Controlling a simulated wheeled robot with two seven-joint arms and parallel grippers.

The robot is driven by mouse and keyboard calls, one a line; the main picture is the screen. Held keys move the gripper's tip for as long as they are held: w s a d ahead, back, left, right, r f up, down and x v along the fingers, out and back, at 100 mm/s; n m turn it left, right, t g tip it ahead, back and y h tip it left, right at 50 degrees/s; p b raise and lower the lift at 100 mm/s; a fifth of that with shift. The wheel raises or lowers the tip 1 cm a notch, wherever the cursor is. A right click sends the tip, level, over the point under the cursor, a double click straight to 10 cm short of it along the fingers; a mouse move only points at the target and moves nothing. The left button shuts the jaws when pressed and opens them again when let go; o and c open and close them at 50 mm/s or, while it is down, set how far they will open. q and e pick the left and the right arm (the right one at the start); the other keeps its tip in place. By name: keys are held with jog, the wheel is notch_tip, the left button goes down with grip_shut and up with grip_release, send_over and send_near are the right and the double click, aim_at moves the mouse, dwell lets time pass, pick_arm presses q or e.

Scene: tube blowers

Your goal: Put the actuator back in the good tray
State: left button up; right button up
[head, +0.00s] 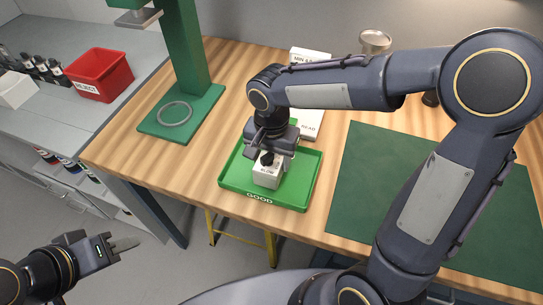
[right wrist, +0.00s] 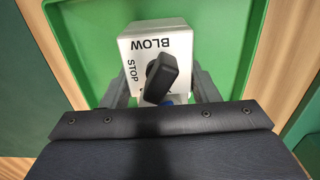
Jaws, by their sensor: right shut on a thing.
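The actuator is a white box (head: 267,175) with a black knob on top and the words BLOW and STOP. It is at the green GOOD tray (head: 300,196), over the tray's floor near its front middle. I cannot tell whether its base touches the floor. My right gripper (head: 271,160) is shut on the actuator from above. In the right wrist view the actuator (right wrist: 158,45) sits between the two fingers, with green tray floor around it. My left gripper (head: 126,244) is away at the lower left, beyond the table's front edge, with nothing seen in it; its opening is unclear.
A green stand (head: 190,75) with a grey ring (head: 174,113) on its base is left of the tray. A red REJECT bin (head: 99,75) is on the grey counter. A green mat (head: 365,185) lies to the right. White sign boards (head: 309,122) stand behind.

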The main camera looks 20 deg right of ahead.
jog(key=o, duration=1.4)
jog(key=shift+f, duration=0.1)
notch_tip(320, 180, up, 8)
jog(key=shift+f, duration=0.15)
jog(key=shift+s+d, duration=0.2)
jog(key=shift+d, duration=0.1)
jog(key=shift+s+d+f+n+t+y, duration=0.2)
jog(key=shift+s+d+n+t+y, duration=0.6)
jog(key=shift+s+d, duration=1.25)
jog(key=shift+s+d+f+n+t+y, duration=0.35)
jog(key=shift+s+d+n+t, duration=0.6)
jog(key=shift+s, duration=2.25)
jog(key=shift+s+d+f+n+t+y, duration=0.1)
jog(key=shift+s+d+n+t+y, duration=0.9)
jog(key=shift+s, duration=1.6)
jog(key=shift+d+h, duration=0.25)
jog(key=shift+d, duration=0.1)
